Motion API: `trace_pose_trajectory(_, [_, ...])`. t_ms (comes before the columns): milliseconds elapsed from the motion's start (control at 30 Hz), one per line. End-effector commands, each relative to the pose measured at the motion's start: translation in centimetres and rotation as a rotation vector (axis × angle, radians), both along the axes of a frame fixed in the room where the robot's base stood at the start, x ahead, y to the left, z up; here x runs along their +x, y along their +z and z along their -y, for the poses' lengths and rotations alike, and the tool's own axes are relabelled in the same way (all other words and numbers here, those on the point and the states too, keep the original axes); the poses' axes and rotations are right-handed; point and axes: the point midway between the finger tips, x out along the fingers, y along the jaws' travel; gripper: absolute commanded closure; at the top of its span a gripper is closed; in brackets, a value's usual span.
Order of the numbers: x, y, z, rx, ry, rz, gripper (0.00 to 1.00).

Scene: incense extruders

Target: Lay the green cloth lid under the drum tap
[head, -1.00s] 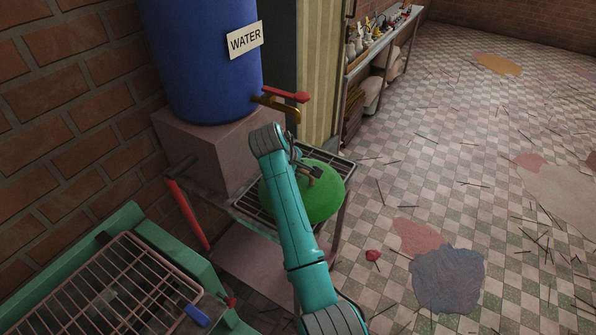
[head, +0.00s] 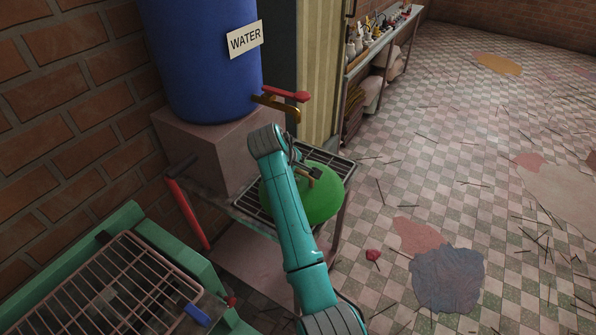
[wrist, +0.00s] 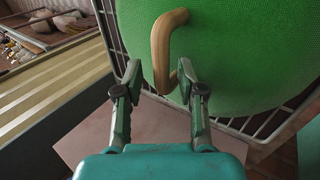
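The green cloth lid (head: 318,199) is a round dome with a tan handle. It lies on the wire rack of the stand (head: 252,210), below and in front of the brass drum tap (head: 276,105) with its red lever. The lid also fills the top of the wrist view (wrist: 240,50). My gripper (head: 312,172) is over the lid. In the wrist view my gripper (wrist: 160,72) is open, with its fingers on either side of the lid's bent handle (wrist: 160,50) and visible gaps between. My arm covers part of the lid in the head view.
The blue water drum (head: 200,60) stands on a pinkish block (head: 205,150) against the brick wall. A green frame with a wire grate (head: 110,290) is at the front left. A long bench (head: 380,40) stands behind. The tiled floor to the right is mostly open, with scattered sticks.

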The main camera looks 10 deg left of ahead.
Motion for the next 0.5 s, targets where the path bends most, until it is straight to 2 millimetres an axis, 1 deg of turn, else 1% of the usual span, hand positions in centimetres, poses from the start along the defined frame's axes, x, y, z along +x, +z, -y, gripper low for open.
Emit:
trace_pose_trajectory(300, [-3.1, 5.0, -1.2, 0.002, 0.002, 0.002, 0.61])
trace_pose_trajectory(500, [-4.9, 7.8, -1.8, 0.001, 0.001, 0.0, 0.61])
